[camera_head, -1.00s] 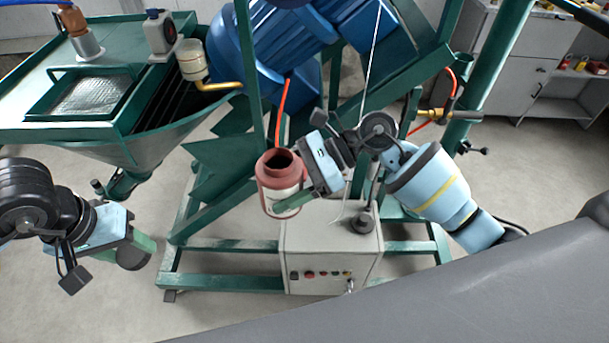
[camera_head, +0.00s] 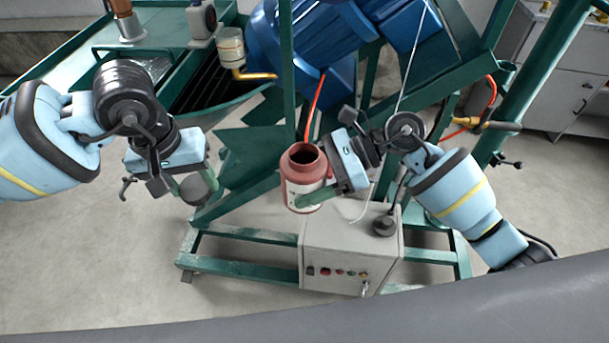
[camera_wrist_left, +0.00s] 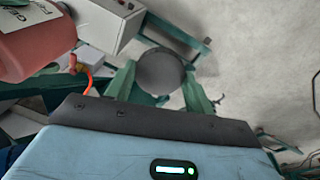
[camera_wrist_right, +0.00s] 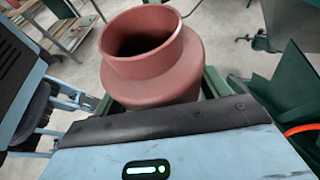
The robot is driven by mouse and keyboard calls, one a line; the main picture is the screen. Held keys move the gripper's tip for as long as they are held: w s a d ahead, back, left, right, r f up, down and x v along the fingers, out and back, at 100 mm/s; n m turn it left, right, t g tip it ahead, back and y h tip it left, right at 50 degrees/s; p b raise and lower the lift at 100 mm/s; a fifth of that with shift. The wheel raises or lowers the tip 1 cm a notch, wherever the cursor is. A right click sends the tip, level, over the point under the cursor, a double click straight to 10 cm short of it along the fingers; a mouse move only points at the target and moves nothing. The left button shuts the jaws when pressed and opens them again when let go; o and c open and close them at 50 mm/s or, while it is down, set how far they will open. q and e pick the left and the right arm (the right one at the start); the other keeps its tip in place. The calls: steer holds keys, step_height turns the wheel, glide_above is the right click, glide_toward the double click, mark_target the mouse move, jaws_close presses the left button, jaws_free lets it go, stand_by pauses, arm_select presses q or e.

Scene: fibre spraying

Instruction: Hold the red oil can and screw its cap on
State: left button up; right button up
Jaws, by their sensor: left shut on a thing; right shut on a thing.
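The red oil can (camera_head: 301,180) is upright with its round mouth open at the top; it has a pale label. My right gripper (camera_head: 312,197) is shut on the can's side and holds it in the air in front of the grey box. The can fills the middle of the right wrist view (camera_wrist_right: 155,60). My left gripper (camera_head: 195,185) is shut on the dark round cap (camera_wrist_left: 160,72), left of the can and apart from it. In the left wrist view the cap sits between the green fingertips, and the can (camera_wrist_left: 35,40) shows at upper left.
A grey control box (camera_head: 345,250) with buttons stands below the can. A green steel frame (camera_head: 235,235) and a blue motor (camera_head: 320,35) are behind. A green hopper table (camera_head: 165,20) is at upper left. The space between cap and can is free.

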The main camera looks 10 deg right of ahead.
arm_select(q)
steer(key=w+d+r, duration=0.3)
steer(key=d+r, duration=0.3)
steer(key=d, duration=0.4)
arm_select(e)
steer(key=shift+r, duration=0.1)
arm_select(q)
step_height(320, 180, up, 6)
steer(key=m+g+y, duration=0.1)
glide_above(304, 154)
steer(key=a, duration=0.1)
steer(key=shift+w+r, duration=0.2)
steer(key=shift+w, duration=0.05)
steer(key=shift+s+d+r, duration=0.2)
steer(key=shift+d+r, duration=0.1)
steer(key=shift+d, duration=0.2)
steer(key=shift+f, duration=2.05)
steer(key=shift+f, duration=0.85)
steer(key=shift+f, duration=0.55)
